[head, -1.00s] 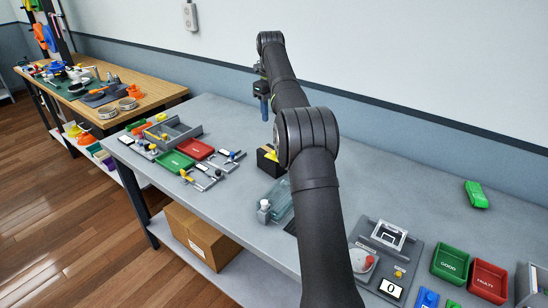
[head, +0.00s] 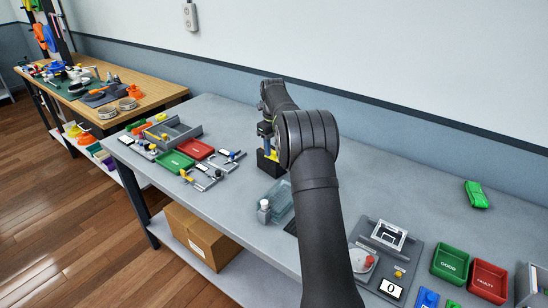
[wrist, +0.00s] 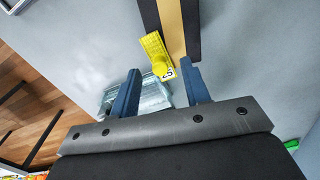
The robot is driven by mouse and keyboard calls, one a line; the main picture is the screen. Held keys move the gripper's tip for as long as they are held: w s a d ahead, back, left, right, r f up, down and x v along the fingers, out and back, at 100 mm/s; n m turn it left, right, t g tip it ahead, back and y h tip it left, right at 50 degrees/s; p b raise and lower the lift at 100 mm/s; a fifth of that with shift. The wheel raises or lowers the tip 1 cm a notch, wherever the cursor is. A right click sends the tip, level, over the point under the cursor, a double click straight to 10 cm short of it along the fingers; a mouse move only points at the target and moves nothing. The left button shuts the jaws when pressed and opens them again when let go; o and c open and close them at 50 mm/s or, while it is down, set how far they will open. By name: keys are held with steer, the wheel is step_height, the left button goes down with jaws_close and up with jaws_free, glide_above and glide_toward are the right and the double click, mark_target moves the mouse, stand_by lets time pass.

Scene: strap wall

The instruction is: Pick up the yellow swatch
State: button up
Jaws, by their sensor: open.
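In the head view the swatch (head: 272,155) is a small yellow patch at the black block (head: 263,162), partly hidden by my gripper. My gripper (wrist: 160,80) is open, its two blue fingers apart with nothing held between them. In the head view my gripper (head: 267,143) is over the block.
A clear glass-like box (head: 278,197) and a small white-capped bottle (head: 264,206) stand in front of the block. Green (head: 176,161) and red (head: 196,148) trays with small fixtures lie to the left. The bench behind on the right is mostly clear, except a green object (head: 476,194).

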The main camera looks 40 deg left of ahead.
step_height(320, 180, down, 2)
steer(key=shift+f, duration=0.1)
jaws_close()
steer(key=shift+r, duration=0.7)
step_height(320, 180, up, 3)
steer(key=shift+f, duration=0.1)
steer(key=w+d+r, duration=0.3)
steer(key=d+r, duration=0.4)
steer(key=d, duration=0.4)
steer(key=s+a+f, duration=0.1)
steer(key=a+f, duration=0.1)
steer(key=a, duration=0.1)
steer(key=s+a+f, duration=0.1)
steer(key=a+f, duration=0.1)
steer(key=a, duration=0.2)
steer(key=s+a+f, duration=0.1)
steer(key=a+f, duration=0.1)
steer(key=a, duration=0.2)
steer(key=shift+f, duration=2.45)
